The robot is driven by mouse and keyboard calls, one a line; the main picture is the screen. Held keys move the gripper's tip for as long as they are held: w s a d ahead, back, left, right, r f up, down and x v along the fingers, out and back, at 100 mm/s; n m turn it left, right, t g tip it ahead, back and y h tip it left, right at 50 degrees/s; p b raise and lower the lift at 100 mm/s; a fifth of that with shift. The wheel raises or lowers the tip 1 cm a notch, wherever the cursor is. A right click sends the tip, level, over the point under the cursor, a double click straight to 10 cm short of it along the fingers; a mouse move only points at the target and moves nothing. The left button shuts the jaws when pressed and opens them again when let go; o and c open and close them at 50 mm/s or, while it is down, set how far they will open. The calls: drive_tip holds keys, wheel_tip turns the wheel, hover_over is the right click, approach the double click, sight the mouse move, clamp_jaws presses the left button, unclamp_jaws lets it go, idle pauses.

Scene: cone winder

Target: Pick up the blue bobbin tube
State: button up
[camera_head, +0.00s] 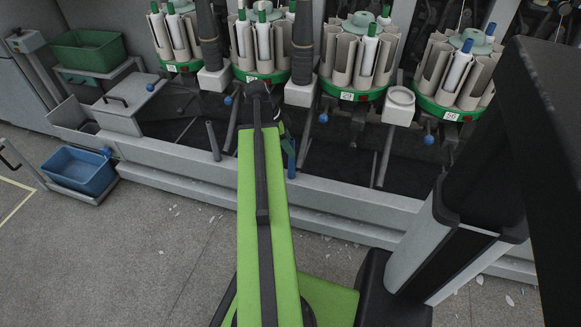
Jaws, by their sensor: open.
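A bobbin with a blue tube tip (467,46) and white yarn stands upright in the round magazine (447,104) at the far right. The other tube tips in view are mostly green. My green arm reaches forward to the machine, and my gripper (279,124) is at its dark far end, in front of the second magazine from the left. It is open and mostly hidden by the arm, so its fingertips are hard to make out. It is well to the left of the blue-tipped bobbin. A narrow blue piece (291,160) shows beside the arm's end; I cannot tell what it is.
Other magazines (352,94) with pale holders line the machine. Levers with blue knobs (428,139) stick out below them. A long grey rail (180,160) runs along the machine's foot. A blue bin (80,174) and a green bin (88,52) are at left. The floor in front is open.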

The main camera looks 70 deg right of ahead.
sight(292, 159)
drive_tip(key=b+x, duration=0.1)
drive_tip(key=x, duration=0.2)
drive_tip(key=shift+c, duration=0.5)
clamp_jaws()
idle(0.8)
